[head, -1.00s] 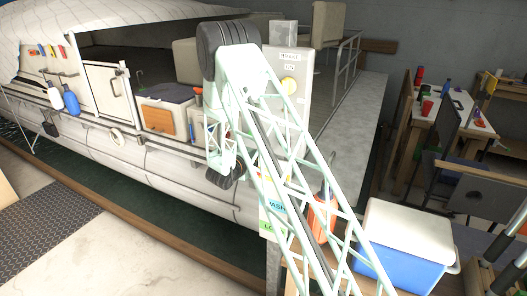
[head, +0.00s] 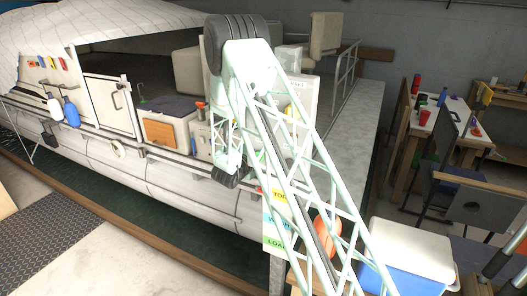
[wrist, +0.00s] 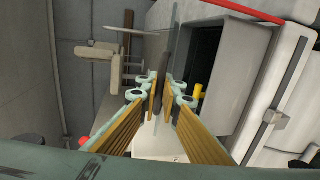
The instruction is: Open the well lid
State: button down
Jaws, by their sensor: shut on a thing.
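In the wrist view my gripper (wrist: 160,88) is shut on a thin dark grey piece between its fingertips. A thin blue-grey panel (wrist: 173,38), seen nearly edge-on, rises just beyond the fingertips and looks like the well lid. To its right is a dark opening with a grey rim (wrist: 233,75), which looks like the well. The lid appears to stand up beside the opening; its exact angle is hard to tell. In the head view my arm covers this area, and I cannot make out the gripper or the lid there.
The boat has a white door (head: 107,104) and a box with a dark top (head: 172,105). A yellow cylinder (wrist: 198,91) and a red rod (wrist: 245,11) show near the opening.

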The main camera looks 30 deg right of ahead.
jog(key=shift+r, duration=0.1)
jog(key=c, duration=2.9)
grip_release()
jog(key=shift+a, duration=0.1)
jog(key=shift+v, duration=5.95)
